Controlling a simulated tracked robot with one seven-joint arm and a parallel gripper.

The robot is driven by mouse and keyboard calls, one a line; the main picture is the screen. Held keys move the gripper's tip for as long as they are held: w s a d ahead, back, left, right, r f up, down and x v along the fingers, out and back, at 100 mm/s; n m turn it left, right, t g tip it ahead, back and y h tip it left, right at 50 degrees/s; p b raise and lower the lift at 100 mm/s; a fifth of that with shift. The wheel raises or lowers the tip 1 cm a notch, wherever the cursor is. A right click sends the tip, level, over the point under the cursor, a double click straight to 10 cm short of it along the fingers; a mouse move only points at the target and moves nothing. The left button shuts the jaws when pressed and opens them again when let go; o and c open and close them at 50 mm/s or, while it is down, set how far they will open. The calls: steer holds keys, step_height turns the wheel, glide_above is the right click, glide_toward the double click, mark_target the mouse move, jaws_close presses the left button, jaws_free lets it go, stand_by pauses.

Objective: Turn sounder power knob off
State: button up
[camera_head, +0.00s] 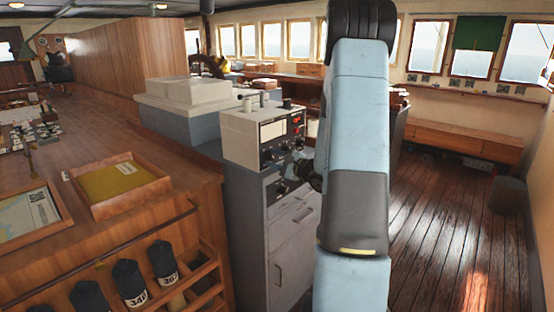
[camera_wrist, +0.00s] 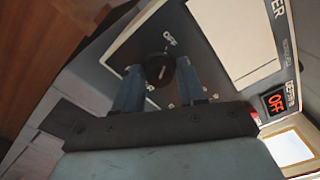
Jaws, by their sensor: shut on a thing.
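The sounder (camera_head: 245,135) is a pale box with a dark front panel, on top of a grey cabinet. In the wrist view its panel (camera_wrist: 215,78) fills much of the picture. The power knob (camera_wrist: 160,68) is round and black with a small pale mark; which way it points is hard to tell. My gripper (camera_wrist: 159,72) is shut on the knob, with a blue finger on each side. In the head view my gripper (camera_head: 309,176) is at the panel's lower right, partly hidden by my arm.
A red-lit OFF display (camera_wrist: 273,101) is on the panel's right. In the head view the grey cabinet (camera_head: 290,240) stands below the sounder. A wooden chart table (camera_head: 150,215) is close on the left. Open wooden floor (camera_head: 440,215) lies to the right.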

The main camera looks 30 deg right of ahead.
stand_by(0.4)
steer(key=o, duration=0.9)
steer(key=shift+s, duration=0.15)
steer(key=v, duration=1.3)
steer(key=shift+s, duration=0.25)
steer(key=shift+d, duration=0.1)
